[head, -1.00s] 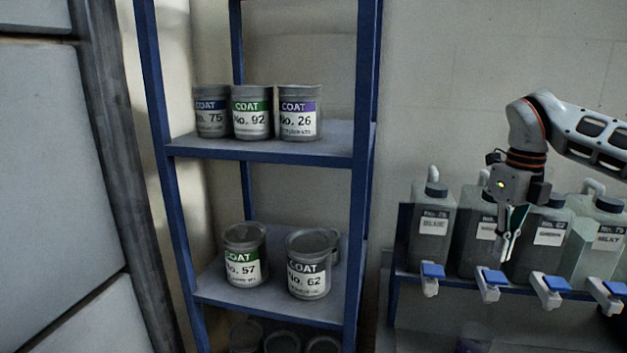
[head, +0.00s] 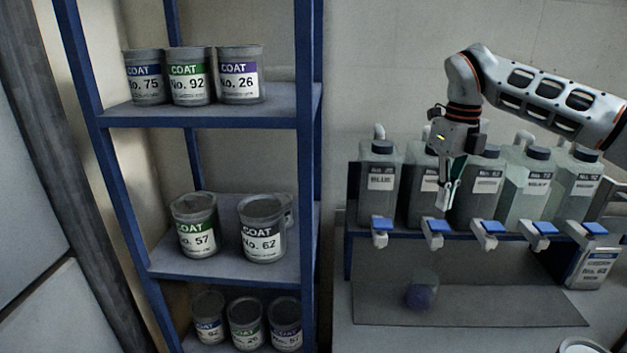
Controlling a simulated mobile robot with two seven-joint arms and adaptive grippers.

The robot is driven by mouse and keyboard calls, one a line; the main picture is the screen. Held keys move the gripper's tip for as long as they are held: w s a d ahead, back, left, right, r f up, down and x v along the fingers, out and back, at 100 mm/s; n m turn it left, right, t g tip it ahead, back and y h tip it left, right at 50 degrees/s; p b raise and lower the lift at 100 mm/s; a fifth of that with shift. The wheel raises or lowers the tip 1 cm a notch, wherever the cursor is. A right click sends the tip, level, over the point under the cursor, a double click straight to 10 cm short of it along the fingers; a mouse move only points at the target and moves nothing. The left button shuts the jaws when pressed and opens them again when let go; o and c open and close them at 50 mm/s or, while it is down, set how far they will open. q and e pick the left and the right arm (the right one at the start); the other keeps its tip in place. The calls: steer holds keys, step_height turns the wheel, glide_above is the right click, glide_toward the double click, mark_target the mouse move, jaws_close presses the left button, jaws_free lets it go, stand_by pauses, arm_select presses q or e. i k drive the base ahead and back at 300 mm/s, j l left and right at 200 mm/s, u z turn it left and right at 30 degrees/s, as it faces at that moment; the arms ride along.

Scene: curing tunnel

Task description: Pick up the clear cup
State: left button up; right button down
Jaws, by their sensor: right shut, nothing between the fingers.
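A clear cup (head: 422,288) with something purple low in it stands on a flat dark mat (head: 480,309), below the row of jugs. It is small and dim, and its rim is hard to make out. My right gripper (head: 444,207) points down in front of the jugs, above and slightly right of the cup. It is shut and empty, well apart from the cup. My left gripper is not in view.
Several jugs (head: 379,180) with blue-handled taps (head: 381,226) stand on a ledge above the mat. A blue shelf rack (head: 215,119) with coat cans (head: 262,229) stands at left. Another labelled container (head: 592,264) is at right. The mat right of the cup is clear.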

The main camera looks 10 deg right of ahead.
mark_target(425, 283)
steer(key=k, duration=1)
